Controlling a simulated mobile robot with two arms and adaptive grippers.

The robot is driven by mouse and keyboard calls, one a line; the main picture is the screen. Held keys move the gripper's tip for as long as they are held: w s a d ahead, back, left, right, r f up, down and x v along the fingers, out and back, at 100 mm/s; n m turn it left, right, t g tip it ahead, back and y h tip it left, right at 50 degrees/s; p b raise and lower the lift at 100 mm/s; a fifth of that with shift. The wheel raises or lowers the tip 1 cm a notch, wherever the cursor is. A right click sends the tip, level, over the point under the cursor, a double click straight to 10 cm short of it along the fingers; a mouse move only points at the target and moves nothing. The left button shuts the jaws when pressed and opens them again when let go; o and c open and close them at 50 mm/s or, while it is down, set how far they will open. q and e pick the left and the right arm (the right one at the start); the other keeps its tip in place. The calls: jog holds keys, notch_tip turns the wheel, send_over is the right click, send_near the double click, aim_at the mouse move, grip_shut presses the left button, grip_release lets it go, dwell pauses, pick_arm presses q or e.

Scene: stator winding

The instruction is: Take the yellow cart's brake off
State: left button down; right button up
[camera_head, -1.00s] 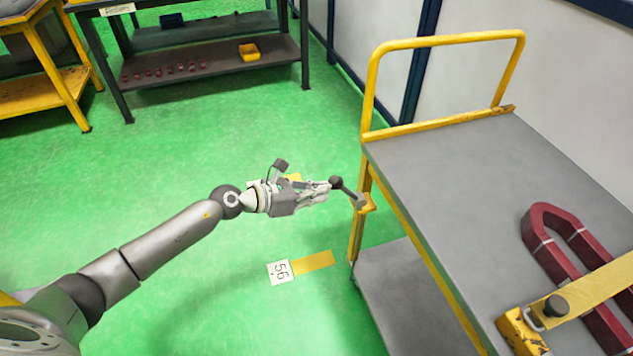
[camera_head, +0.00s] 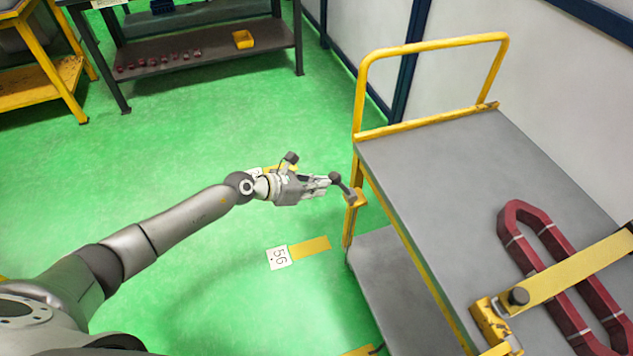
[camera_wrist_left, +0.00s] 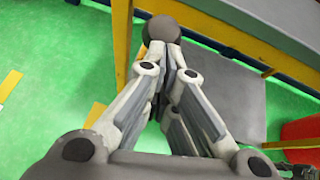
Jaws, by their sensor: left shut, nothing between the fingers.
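The yellow cart (camera_head: 428,124) stands at the right, with a grey top and a yellow frame. Its brake lever (camera_head: 344,187) is a short dark arm with a round knob, mounted on a yellow bracket at the cart's left post. The lever tilts up and to the left. My left gripper (camera_head: 328,181) is shut and empty, with its fingertips at the knob. In the left wrist view the knob (camera_wrist_left: 162,28) is right in front of the closed fingertips (camera_wrist_left: 163,62); touch looks likely but is hard to confirm. My right gripper is not in view.
The cart's lower shelf (camera_head: 385,285) is below. A dark shelf table (camera_head: 210,62) and a yellow table (camera_head: 50,80) stand at the back left. Green floor is clear between.

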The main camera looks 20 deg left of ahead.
aim_at(334, 178)
pick_arm(q)
jog(key=shift+w+d+r+p, duration=0.4)
jog(key=shift+d+r+p, duration=0.15)
jog(key=shift+r+p, duration=0.1)
jog(key=shift+w+d+r+p, duration=0.35)
jog(key=shift+d+r+p, duration=0.15)
jog(key=shift+r+p, duration=0.15)
jog(key=shift+w+d+r+p, duration=0.3)
jog(key=shift+w+d+p, duration=0.15)
jog(key=shift+d, duration=0.3)
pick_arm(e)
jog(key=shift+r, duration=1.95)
